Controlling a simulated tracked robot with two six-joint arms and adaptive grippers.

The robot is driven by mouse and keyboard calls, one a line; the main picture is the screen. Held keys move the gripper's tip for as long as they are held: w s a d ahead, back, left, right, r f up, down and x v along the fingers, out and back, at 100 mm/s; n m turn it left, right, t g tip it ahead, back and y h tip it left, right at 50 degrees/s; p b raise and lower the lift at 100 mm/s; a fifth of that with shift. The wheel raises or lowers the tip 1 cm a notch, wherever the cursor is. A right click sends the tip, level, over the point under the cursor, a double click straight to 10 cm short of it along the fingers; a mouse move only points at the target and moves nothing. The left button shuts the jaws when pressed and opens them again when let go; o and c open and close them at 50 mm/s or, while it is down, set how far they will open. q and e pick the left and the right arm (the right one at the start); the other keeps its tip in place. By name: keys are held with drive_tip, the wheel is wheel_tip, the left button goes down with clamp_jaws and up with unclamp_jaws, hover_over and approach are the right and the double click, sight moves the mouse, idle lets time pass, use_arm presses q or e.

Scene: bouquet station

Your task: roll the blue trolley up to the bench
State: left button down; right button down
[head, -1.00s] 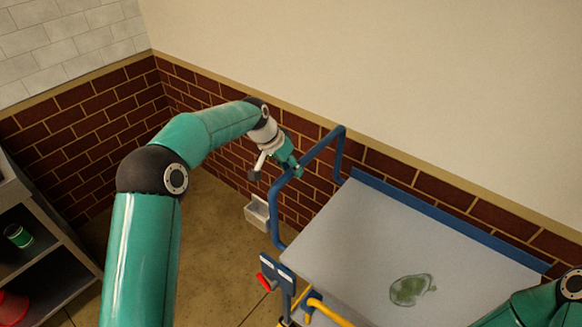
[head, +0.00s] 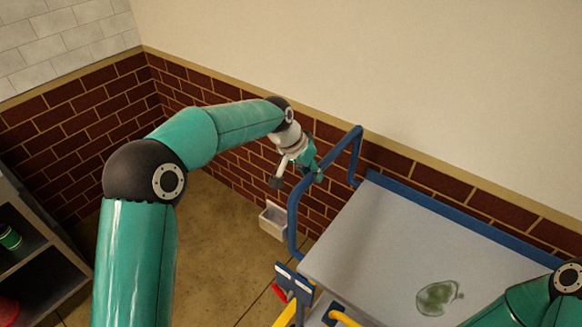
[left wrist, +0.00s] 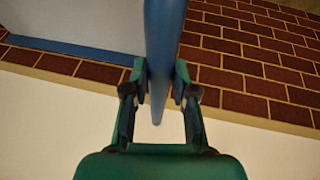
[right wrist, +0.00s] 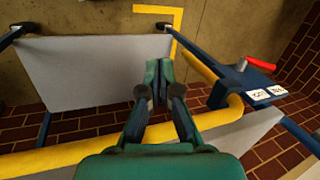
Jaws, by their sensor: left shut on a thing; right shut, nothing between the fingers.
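The blue trolley shows in the head view at the lower right, with a grey top (head: 370,240) and a blue raised edge at the back. Its blue tube handle (head: 293,215) rises at the left end. My left gripper (head: 318,176) is shut on this handle; in the left wrist view the blue tube (left wrist: 161,60) passes between the fingers. My right gripper (right wrist: 158,92) is shut and empty, close to a yellow rail (right wrist: 70,157) and above a grey panel (right wrist: 95,72). In the head view its fingers are out of frame. I cannot pick out the bench.
A blue plate with white labels and a red lever (right wrist: 262,62) is near the trolley's corner. A green patch (head: 438,297) shows on the grey top. A white box (head: 273,220) is low by the brick wall. Shelves (head: 50,262) stand at the left. Open floor (head: 215,240) lies between.

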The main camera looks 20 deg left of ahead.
use_arm(q)
drive_tip(key=s+d+b, duration=0.1)
drive_tip(key=s+d, duration=0.3)
drive_tip(key=d, duration=0.8)
drive_tip(key=s+d+b, duration=0.1)
drive_tip(key=s+d, duration=0.4)
drive_tip(key=d, duration=0.7)
drive_tip(key=shift+d, duration=0.15)
drive_tip(key=c, duration=0.9)
unclamp_jaws()
drive_tip(key=shift+d, duration=0.1)
drive_tip(key=v, duration=1.2)
